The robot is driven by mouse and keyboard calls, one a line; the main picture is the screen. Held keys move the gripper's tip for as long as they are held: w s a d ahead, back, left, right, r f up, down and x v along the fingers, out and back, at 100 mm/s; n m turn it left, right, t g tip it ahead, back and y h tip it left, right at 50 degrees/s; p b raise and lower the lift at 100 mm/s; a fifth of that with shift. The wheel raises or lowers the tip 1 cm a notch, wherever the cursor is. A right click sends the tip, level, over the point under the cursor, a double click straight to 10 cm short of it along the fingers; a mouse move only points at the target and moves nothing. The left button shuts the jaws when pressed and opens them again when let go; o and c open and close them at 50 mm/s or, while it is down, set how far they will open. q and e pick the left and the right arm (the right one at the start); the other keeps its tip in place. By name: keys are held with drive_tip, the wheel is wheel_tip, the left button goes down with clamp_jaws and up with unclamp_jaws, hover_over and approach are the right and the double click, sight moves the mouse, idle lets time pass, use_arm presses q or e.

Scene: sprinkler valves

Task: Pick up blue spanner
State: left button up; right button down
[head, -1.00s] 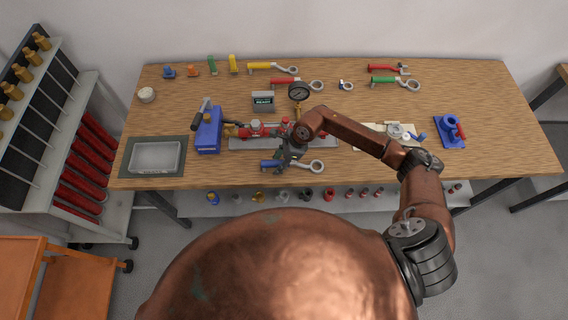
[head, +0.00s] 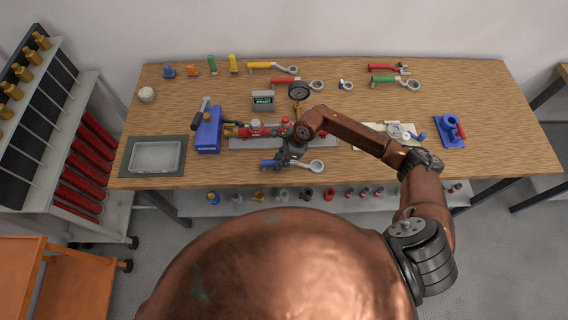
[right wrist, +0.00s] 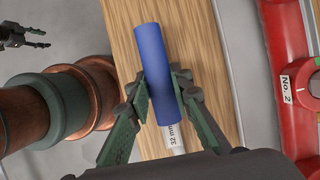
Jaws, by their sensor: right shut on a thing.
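The blue spanner (head: 306,166) lies along the front edge of the wooden table, its blue handle to the left and its silver ring end to the right. My right gripper (head: 284,160) is over the handle and hides part of it. In the right wrist view the blue handle (right wrist: 157,75) is between the two fingers of my right gripper (right wrist: 162,100), which are closed against it. A white label reading "32 mm" shows on the shank. My left gripper cannot be made out in the head view; a dark gripper shows at the upper left of the right wrist view (right wrist: 22,38).
A red valve assembly (head: 256,130) on a grey plate stands just behind the spanner. Other spanners, yellow (head: 262,66), red (head: 290,84) and green (head: 388,80), lie at the back.

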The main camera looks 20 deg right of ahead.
drive_tip(key=shift+r, duration=0.15)
idle(0.3)
drive_tip(key=shift+w+r, duration=0.1)
drive_tip(key=shift+r, duration=0.35)
drive_tip(key=shift+s+d+r+b, duration=0.15)
drive_tip(key=shift+r+b, duration=0.2)
drive_tip(key=shift+r, duration=0.25)
drive_tip(key=shift+s+a+r+b, duration=0.1)
drive_tip(key=shift+r+b, duration=0.2)
drive_tip(key=shift+r, duration=0.3)
drive_tip(key=s+d+r+b, duration=0.2)
drive_tip(key=s+d+r, duration=0.1)
drive_tip(key=s+r, duration=0.6)
drive_tip(key=s, duration=0.4)
drive_tip(key=shift+d+r, duration=0.25)
drive_tip(key=shift+d, duration=0.15)
drive_tip(key=shift+r+p, duration=0.45)
drive_tip(key=shift+r, duration=1.55)
